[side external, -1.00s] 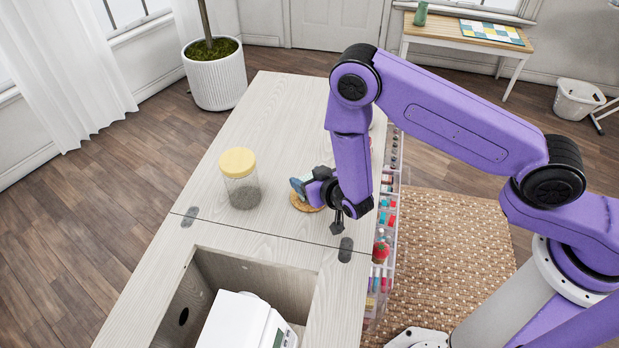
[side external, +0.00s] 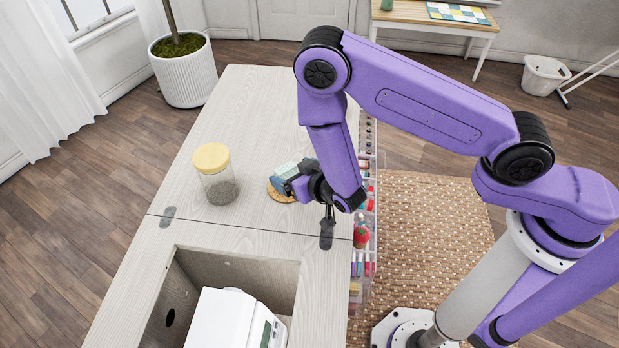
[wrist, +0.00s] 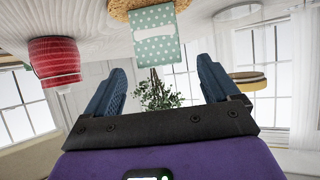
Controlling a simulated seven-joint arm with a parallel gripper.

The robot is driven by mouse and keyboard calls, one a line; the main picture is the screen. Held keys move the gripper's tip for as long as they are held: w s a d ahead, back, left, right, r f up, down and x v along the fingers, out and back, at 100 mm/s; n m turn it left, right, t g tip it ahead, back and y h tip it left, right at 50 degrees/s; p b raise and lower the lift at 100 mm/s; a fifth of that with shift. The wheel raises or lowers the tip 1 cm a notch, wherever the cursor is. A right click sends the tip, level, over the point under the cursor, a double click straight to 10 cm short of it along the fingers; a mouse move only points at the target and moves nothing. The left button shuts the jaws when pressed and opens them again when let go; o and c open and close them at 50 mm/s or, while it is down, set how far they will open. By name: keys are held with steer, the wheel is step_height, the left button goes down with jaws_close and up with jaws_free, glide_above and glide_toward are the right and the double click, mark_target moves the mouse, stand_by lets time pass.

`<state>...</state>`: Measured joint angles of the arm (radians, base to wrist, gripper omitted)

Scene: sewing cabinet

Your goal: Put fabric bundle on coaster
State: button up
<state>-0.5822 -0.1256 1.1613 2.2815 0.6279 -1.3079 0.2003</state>
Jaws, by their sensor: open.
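The fabric bundle (side external: 284,172) is a pale green block with white dots and a white band. It rests on the round cork coaster (side external: 275,193), as the upside-down wrist view also shows with the bundle (wrist: 155,38) against the coaster (wrist: 122,10). My gripper (side external: 293,182) is beside the bundle on its right, low over the cabinet top. In the wrist view my gripper's blue fingers (wrist: 160,88) are spread wide. The bundle lies ahead of the fingertips with gaps on both sides. The fingers partly hide the bundle in the side view.
A glass jar (side external: 220,188) with a yellow lid stands left of the coaster. A red ribbed container (wrist: 54,62) shows in the wrist view. The cabinet opening holds a white sewing machine (side external: 225,322) in front. Clear racks of spools (side external: 364,205) line the right edge.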

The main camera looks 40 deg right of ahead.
steer(key=v, duration=0.7)
steer(key=shift+s, duration=0.25)
steer(key=shift+r, duration=0.1)
steer(key=s+r+n+g+y, duration=0.4)
steer(key=s+r+n+g, duration=0.2)
steer(key=s+r+g, duration=0.35)
steer(key=s+d+r+n+g+h, duration=0.1)
steer(key=s+d+r+n, duration=0.2)
steer(key=s+d, duration=0.3)
steer(key=s+d+r+n+g+h, duration=0.1)
steer(key=s+d+r+n+h, duration=0.1)
steer(key=s+d+r, duration=0.4)
steer(key=s+d+n, duration=0.1)
steer(key=d, duration=0.3)
steer(key=shift+d+n+h, duration=0.3)
steer(key=shift+d, duration=0.05)
